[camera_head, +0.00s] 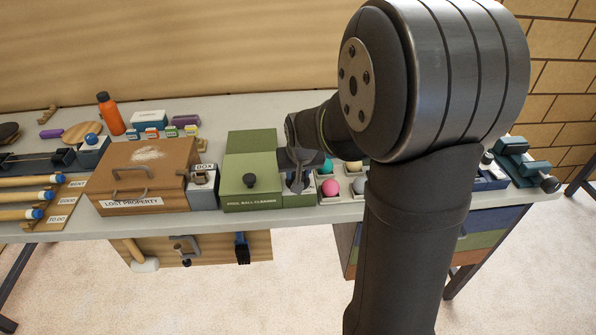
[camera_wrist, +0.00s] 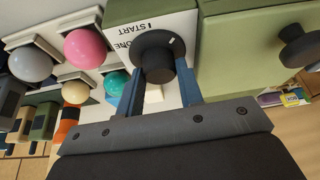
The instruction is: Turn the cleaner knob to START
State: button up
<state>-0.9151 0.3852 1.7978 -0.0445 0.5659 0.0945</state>
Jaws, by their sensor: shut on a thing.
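The pool ball cleaner (camera_head: 250,142) is a green box on the bench with a black round handle on its front. A pale control panel (camera_head: 300,200) adjoins its right side. In the wrist view, the black cleaner knob (camera_wrist: 153,50) stands on this panel, with START and a partly hidden label ending in "ONE" printed upside down beside it. My gripper (camera_wrist: 161,78) is shut on the knob, with a blue finger at either side. In the head view my gripper (camera_head: 299,172) hides the knob.
Coloured balls (camera_head: 330,188) sit in a rack just right of the panel. A BOX-labelled unit (camera_head: 203,192) and the brown lost property box (camera_head: 145,178) stand to the left. My arm hides part of the bench on the right.

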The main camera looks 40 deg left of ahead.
jog(key=n, duration=0.2)
jog(key=n+g, duration=0.1)
jog(key=n, duration=0.1)
jog(key=shift+w+d+n+g+y, duration=0.1)
jog(key=shift+w+n+g+y, duration=0.05)
jog(key=shift+n+g+y, duration=0.2)
jog(key=shift+n+g, duration=0.65)
jog(key=shift+n, duration=1.1)
jog(key=o, duration=1)
jog(key=v, duration=1.7)
jog(key=shift+d, duration=0.3)
